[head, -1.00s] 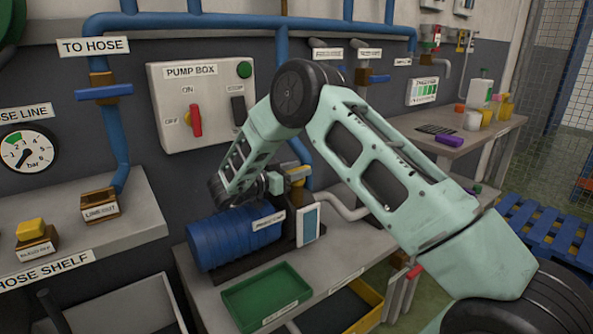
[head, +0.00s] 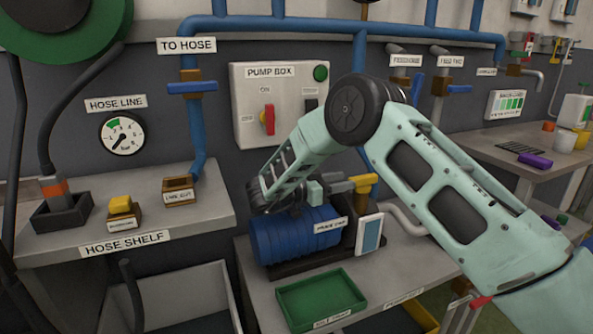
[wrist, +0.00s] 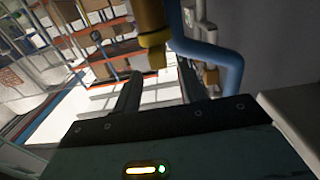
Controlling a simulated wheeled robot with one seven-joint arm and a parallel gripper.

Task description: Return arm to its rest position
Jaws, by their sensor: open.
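My arm spans the right half of the head view, its forearm folded down over the blue pump (head: 290,238). The gripper end is not clear there. In the wrist view my gripper (wrist: 160,88) shows two dark fingers standing apart. I see nothing held between them. A brass-yellow fitting (wrist: 152,35) and a blue pipe (wrist: 222,62) lie beyond the fingers. I cannot tell how far off they are.
The green tray (head: 322,300) stands in front of the pump. The pump box (head: 280,105) is on the wall behind my arm. The hose shelf (head: 165,222) is at left, with a yellow button (head: 120,204). A workbench (head: 490,150) is at right.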

